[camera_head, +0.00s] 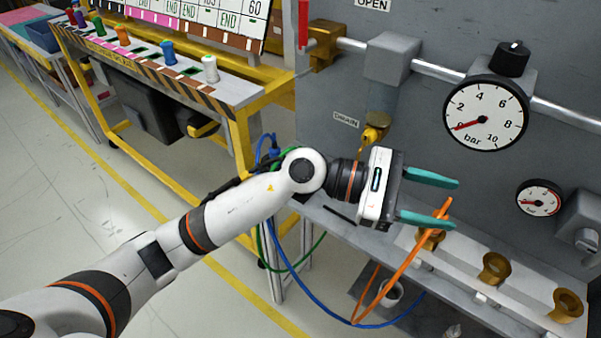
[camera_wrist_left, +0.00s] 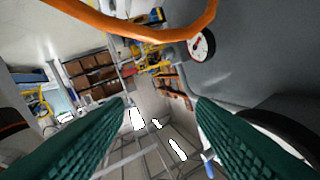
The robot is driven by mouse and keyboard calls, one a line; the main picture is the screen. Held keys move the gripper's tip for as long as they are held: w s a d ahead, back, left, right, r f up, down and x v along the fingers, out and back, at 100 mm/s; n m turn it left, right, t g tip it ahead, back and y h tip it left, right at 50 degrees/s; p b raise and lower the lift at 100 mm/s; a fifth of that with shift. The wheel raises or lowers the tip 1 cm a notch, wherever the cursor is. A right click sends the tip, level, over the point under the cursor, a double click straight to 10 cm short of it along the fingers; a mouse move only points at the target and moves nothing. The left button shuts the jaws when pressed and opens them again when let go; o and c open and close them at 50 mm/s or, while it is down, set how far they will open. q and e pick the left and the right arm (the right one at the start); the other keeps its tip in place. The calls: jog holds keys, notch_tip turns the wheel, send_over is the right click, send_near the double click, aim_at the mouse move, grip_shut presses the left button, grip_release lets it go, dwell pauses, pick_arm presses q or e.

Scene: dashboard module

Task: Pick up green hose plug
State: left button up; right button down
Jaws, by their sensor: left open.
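A green hose (camera_head: 262,252) hangs in a loop below the yellow frame in the head view. A bit of green shows just behind my left arm near its wrist, beside a blue plug; I cannot make out the green plug's shape there. My left gripper (camera_head: 452,203) is open, its two teal fingers pointing right in front of the grey panel. The gripper is well to the right of the green hose. My right gripper is not in view.
An orange hose (camera_head: 402,268) rises close by the lower finger and arcs across the wrist view (camera_wrist_left: 130,28). Brass sockets (camera_head: 495,268) line the ledge at right. A pressure gauge (camera_head: 486,115) and pipe are on the panel. Coloured pegs stand on the striped shelf (camera_head: 150,62).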

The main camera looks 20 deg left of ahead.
pick_arm(q)
jog(key=w+a+f+m+y, duration=0.35)
jog(key=f+m+y, duration=0.25)
jog(key=y, duration=0.2)
jog(key=w+a+r+m+t+y, duration=0.15)
jog(key=w+a+y, duration=0.35)
jog(key=a, duration=0.5)
jog(key=w+a+m+t+y, duration=0.2)
jog(key=w+a+t+y, duration=0.15)
jog(key=a+y, duration=0.5)
jog(key=shift+g+h, duration=0.5)
jog(key=shift+h, duration=0.45)
jog(key=shift+a+p+x, duration=0.2)
jog(key=shift+x, duration=1.75)
jog(key=shift+a+p+x, duration=0.2)
jog(key=shift+a+x, duration=0.05)
jog(key=shift+x, duration=1.7)
jog(key=shift+a+p+x, duration=0.2)
jog(key=shift+x, duration=1.75)
jog(key=shift+w+r, duration=0.15)
jog(key=shift+r, duration=0.1)
jog(key=shift+c, duration=0.3)
grip_shut()
